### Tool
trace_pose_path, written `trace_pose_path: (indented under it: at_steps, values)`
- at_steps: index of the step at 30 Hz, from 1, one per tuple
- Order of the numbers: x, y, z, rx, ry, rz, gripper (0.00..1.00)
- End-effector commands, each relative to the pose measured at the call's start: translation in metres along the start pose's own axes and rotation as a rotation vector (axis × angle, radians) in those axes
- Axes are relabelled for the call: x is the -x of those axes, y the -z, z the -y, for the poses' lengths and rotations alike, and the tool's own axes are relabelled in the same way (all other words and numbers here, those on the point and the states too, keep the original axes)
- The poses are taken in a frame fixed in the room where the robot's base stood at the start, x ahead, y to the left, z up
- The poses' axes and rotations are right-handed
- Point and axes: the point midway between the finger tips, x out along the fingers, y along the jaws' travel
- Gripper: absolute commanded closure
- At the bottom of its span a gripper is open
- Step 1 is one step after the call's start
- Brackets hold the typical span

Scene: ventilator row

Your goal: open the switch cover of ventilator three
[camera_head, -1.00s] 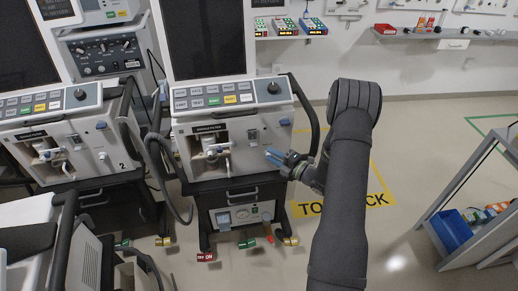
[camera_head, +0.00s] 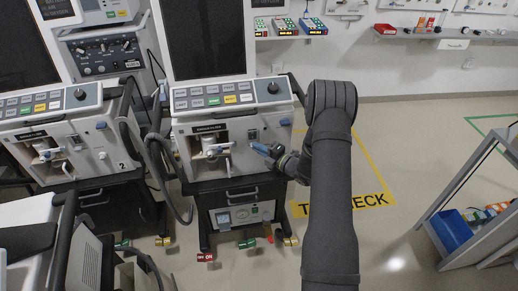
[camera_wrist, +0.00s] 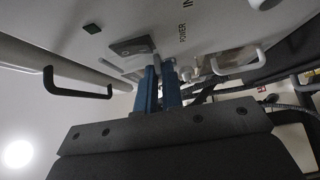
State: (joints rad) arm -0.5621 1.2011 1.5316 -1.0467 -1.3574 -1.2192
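The middle ventilator (camera_head: 240,118) faces me; no number on it is readable, but the one to its left is marked 2. A small dark switch plate (camera_head: 252,135) sits on the right of its front panel. In the wrist view a dark plate (camera_wrist: 132,46), apparently the same one, lies near the POWER lettering. My gripper (camera_head: 261,149) is in front of the panel, just below and right of the plate. In the wrist view the blue fingers of my gripper (camera_wrist: 160,75) point at the panel with a narrow gap between them. I cannot tell whether they touch anything. The cover's position is unclear.
Ventilator 2 (camera_head: 70,150) stands to the left. A grey hose (camera_head: 158,165) hangs between the two. A black handle (camera_wrist: 78,92) and a pale handle (camera_wrist: 240,65) flank the fingers in the wrist view. A shelf with a blue bin (camera_head: 450,230) stands right; the floor between is clear.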

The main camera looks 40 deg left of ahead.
Motion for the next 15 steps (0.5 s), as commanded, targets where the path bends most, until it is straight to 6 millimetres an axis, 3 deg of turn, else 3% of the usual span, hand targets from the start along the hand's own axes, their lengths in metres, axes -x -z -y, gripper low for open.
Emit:
trace_pose_path:
  at_steps: [15]
  values:
    - [0.0058,0.0045,-0.0075,-0.083,0.099,0.0,1.0]
